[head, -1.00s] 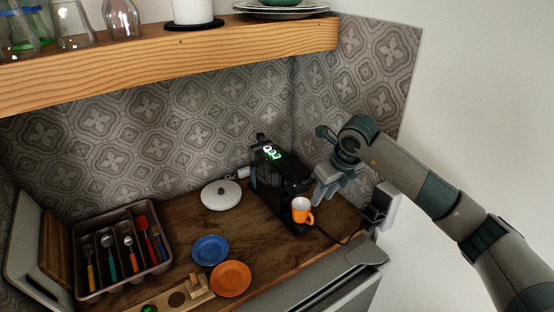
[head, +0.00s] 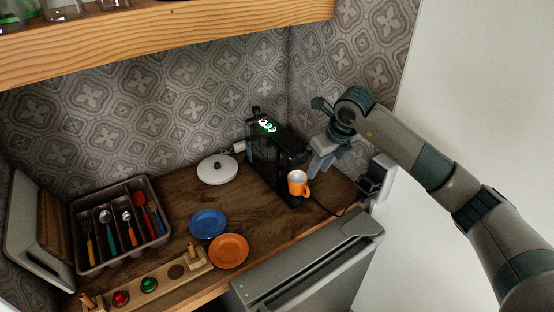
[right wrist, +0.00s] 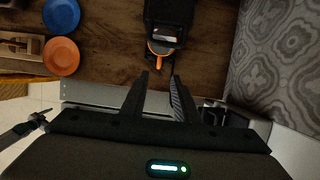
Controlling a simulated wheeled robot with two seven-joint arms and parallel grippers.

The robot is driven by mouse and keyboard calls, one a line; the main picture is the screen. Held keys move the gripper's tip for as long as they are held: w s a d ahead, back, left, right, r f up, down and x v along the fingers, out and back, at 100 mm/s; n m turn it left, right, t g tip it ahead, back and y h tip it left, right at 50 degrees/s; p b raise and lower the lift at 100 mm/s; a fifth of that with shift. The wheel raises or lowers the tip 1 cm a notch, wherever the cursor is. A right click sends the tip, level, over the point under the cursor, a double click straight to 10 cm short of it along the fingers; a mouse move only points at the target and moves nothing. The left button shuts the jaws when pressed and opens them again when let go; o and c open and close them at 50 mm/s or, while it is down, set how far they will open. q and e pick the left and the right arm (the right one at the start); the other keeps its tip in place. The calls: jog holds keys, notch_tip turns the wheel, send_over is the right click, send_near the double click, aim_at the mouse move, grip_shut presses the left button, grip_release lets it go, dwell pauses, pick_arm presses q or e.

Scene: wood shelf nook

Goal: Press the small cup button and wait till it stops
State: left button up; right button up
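The black coffee machine (head: 277,168) stands against the tiled wall at the right end of the wooden counter. Small lit icons, white and green, glow on its top panel (head: 267,125); which one is the small cup button is too small to tell. An orange mug (head: 297,184) sits at the machine's front; its orange edge also shows in the right wrist view (right wrist: 160,47). My right gripper (head: 319,170) hangs just right of the machine, apart from the panel. In the right wrist view its fingers (right wrist: 160,80) are parted with nothing between them.
A cutlery tray (head: 80,243) and a wooden board (head: 170,284) are further left. A wooden shelf (head: 170,45) hangs above.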

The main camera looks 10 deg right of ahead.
grip_shut()
dwell(1.9)
